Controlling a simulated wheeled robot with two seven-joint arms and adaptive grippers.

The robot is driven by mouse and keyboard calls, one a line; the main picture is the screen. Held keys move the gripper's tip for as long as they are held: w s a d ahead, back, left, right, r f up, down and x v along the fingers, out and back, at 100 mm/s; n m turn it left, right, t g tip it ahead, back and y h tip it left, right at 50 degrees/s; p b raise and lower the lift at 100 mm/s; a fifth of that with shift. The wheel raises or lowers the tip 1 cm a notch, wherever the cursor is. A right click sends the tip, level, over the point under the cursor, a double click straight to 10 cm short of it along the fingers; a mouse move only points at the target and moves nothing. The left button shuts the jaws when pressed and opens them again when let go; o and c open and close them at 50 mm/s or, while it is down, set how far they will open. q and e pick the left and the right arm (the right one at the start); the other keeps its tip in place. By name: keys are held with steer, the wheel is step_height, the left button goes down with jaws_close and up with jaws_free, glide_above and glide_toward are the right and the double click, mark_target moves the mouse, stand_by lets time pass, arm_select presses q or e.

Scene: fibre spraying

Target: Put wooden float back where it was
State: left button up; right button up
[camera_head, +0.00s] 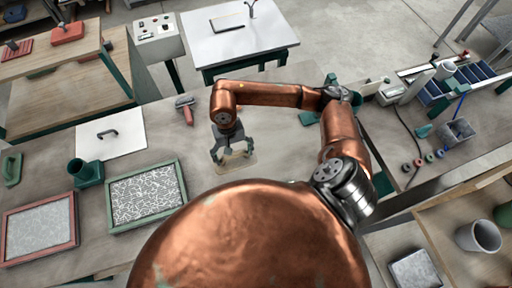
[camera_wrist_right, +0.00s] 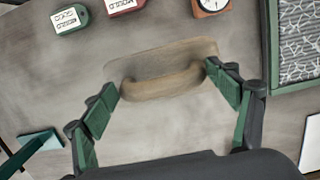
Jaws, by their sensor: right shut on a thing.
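My right gripper (camera_head: 234,152) reaches down over the worktable near the middle of the head view. It is shut on the wooden float, with one finger at each end of its handle. The wooden float (camera_head: 237,166) is a flat pale board with a raised handle. In the right wrist view the wooden float (camera_wrist_right: 160,68) lies across the gap between the green fingers of the gripper (camera_wrist_right: 160,88). I cannot tell whether the board touches the table. My left gripper is not in view.
A green-framed tray (camera_head: 115,222) with white fibres and a red-framed tray (camera_head: 74,240) lie at left. A green pot (camera_head: 85,175) stands near a white board (camera_head: 112,140). A red-handled tool (camera_head: 187,114) lies behind the gripper. Small labelled blocks (camera_wrist_right: 70,19) lie ahead in the wrist view.

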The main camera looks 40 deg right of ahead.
steer(key=d+f, duration=0.1)
steer(key=d, duration=0.1)
steer(key=d+f, duration=0.1)
steer(key=d, duration=0.2)
steer(key=d+f, duration=0.1)
steer(key=d, duration=0.2)
steer(key=shift+d+f+p, duration=0.1)
steer(key=shift+f+p, duration=0.1)
steer(key=shift+p, duration=0.15)
steer(key=d+f, duration=0.1)
steer(key=f, duration=0.2)
steer(key=d+f+b, duration=0.1)
steer(key=d+f, duration=0.1)
steer(key=f, duration=0.1)
steer(key=d+f+b, duration=0.1)
steer(key=d+f, duration=0.1)
steer(key=f, duration=0.1)
steer(key=shift+w+f, duration=0.1)
steer(key=shift+w, duration=0.2)
steer(key=o, duration=0.8)
steer(key=shift+f, duration=0.1)
steer(key=o, duration=0.5)
steer(key=shift+c, duration=0.2)
